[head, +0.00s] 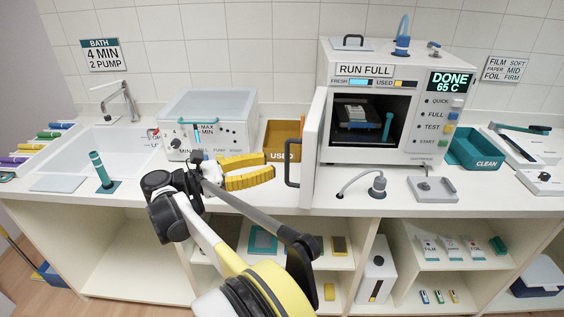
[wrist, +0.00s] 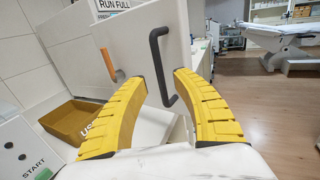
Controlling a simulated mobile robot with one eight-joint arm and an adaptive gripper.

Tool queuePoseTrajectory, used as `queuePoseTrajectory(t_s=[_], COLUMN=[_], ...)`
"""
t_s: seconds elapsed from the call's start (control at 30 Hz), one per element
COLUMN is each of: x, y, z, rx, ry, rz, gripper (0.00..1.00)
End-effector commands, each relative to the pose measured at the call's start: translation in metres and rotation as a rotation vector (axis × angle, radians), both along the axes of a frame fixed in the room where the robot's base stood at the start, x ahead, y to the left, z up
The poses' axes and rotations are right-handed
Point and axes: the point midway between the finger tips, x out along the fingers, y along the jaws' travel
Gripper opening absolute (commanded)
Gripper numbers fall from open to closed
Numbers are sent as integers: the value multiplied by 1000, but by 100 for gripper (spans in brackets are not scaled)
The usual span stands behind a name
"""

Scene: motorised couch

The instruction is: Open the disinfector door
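The disinfector (head: 435,150) is a white box on the counter, with a lit "DONE 65 C" display. Its door (head: 312,135) stands swung out at the left side of the opening, almost edge-on in the head view. The dark interior shows a rack and a teal item. The black door handle (head: 291,165) faces left; in the wrist view the handle (wrist: 160,68) is upright on the white door (wrist: 135,40). My gripper (head: 270,167) has its yellow fingers apart and empty, just left of the handle. In the wrist view the handle appears beyond the gap between the fingertips (wrist: 160,82).
A brown "USED" bin (head: 283,140) sits behind my gripper; a clear-lidded bath (head: 208,120) and sink (head: 115,150) lie left. A hose fitting (head: 377,185) and grey block (head: 433,189) stand on the counter before the disinfector. A teal "CLEAN" bin (head: 474,150) is right.

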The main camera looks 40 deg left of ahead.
Motion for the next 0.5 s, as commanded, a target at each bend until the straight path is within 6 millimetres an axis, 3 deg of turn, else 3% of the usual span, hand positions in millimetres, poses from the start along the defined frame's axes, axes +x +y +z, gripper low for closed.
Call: queuePoseTrajectory(t_s=[0.2, 0.5], x=[-38, -53], y=[21, 29], z=[-1, 0], rx=[0, 0], ry=[1, 1], rz=[2, 0], gripper=[34, 34])
